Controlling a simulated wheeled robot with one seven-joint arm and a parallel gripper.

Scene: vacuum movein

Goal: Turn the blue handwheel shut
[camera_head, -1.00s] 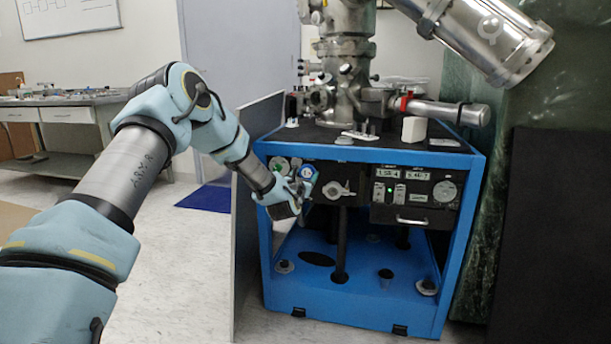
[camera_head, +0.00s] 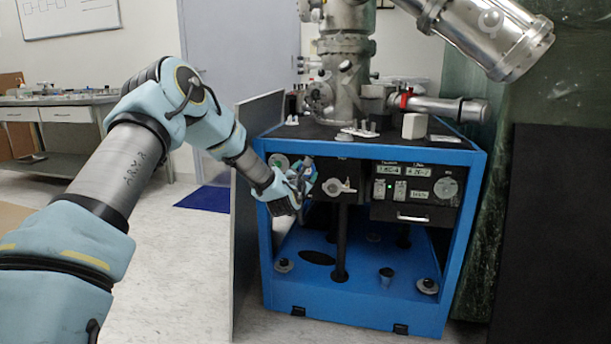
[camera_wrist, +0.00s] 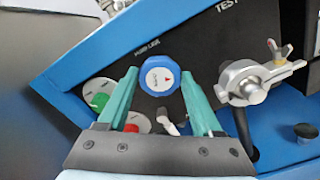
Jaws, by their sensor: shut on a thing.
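In the head view my gripper (camera_head: 297,186) is at the upper left of the cart front and hides most of the wheel. The wheel's stem is hidden behind its face.
A metal valve handle (camera_wrist: 250,82) sticks out just right of the wheel. Green (camera_wrist: 97,100) and red (camera_wrist: 137,122) round items sit at lower left. A grey upright panel (camera_head: 250,130) stands close by the cart's left side. The cart's lower shelf (camera_head: 350,275) is mostly open.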

